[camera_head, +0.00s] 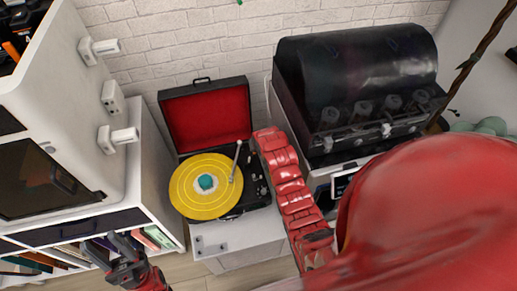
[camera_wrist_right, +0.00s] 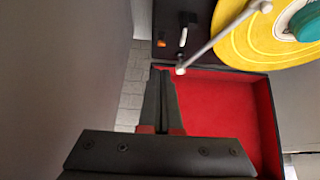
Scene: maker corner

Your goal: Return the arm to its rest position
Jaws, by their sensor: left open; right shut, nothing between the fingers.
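My right arm (camera_head: 292,196) is red and segmented. It reaches up from the lower right, past the right side of the record player (camera_head: 228,196). In the right wrist view, my right gripper (camera_wrist_right: 160,72) is shut and empty, its dark fingers close to the tonearm (camera_wrist_right: 215,42) in the picture; I cannot tell whether they touch. The right fingers cannot be made out in the head view. My left gripper (camera_head: 98,243) is open and empty at the lower left, in front of the bookshelf.
The player has a yellow record (camera_head: 187,185) with a teal piece (camera_head: 206,182) at its centre and an open red-lined lid (camera_head: 207,118). A dark-hooded machine (camera_head: 355,70) stands close right of the arm. A white cabinet (camera_head: 75,100) stands left. Some floor shows at the bottom.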

